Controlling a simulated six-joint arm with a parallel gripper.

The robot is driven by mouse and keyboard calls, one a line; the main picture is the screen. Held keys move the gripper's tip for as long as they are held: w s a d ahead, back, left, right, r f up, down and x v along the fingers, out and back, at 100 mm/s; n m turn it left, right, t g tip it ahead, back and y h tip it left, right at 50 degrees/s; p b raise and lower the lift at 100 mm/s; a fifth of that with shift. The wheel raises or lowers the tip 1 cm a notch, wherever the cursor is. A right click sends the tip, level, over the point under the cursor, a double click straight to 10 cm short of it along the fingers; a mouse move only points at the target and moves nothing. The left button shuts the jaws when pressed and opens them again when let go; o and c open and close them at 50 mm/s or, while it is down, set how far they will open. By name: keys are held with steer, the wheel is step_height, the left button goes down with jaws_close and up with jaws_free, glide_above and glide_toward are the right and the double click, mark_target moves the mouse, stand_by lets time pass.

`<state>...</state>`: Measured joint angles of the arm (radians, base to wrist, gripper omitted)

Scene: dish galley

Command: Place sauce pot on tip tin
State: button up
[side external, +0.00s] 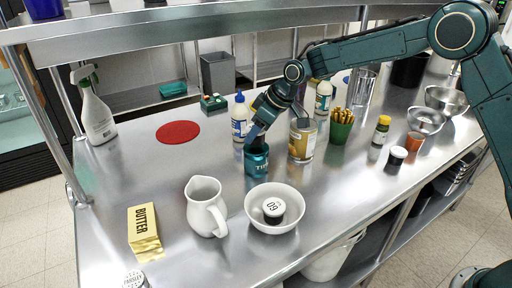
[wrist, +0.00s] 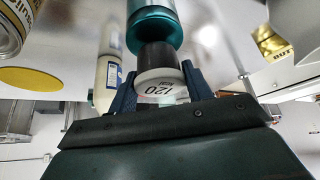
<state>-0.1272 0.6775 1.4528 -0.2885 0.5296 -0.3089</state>
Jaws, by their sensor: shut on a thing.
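The tip tin (side external: 257,162) is a teal tin with white lettering, upright on the steel counter. It also shows in the wrist view (wrist: 152,28), just beyond the pot. My gripper (side external: 256,137) is directly over the tin, pointing down. In the wrist view, its blue fingers are shut on a small dark sauce pot (wrist: 158,57) with a white lid marked 120. The pot's dark end lies at the tin's mouth; I cannot tell whether they touch. In the side view the held pot is hidden by my gripper.
A similar pot marked 09 (side external: 273,207) sits in a white bowl (side external: 258,223); another (side external: 397,156) stands right. A white pitcher (side external: 206,207) is in front. A gold can (side external: 302,140) and a squeeze bottle (side external: 239,117) stand close beside the tin.

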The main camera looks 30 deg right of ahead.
steer(key=shift+f, duration=0.65)
steer(key=shift+f, duration=0.15)
steer(key=o, duration=1)
steer(key=shift+c, duration=0.2)
steer(key=shift+s+d+r, duration=0.15)
steer(key=shift+s+r, duration=0.05)
steer(key=shift+r, duration=0.5)
steer(key=v, duration=1)
steer(key=shift+s+d+r, duration=0.15)
steer(key=shift+s+r, duration=0.05)
steer(key=shift+r, duration=0.1)
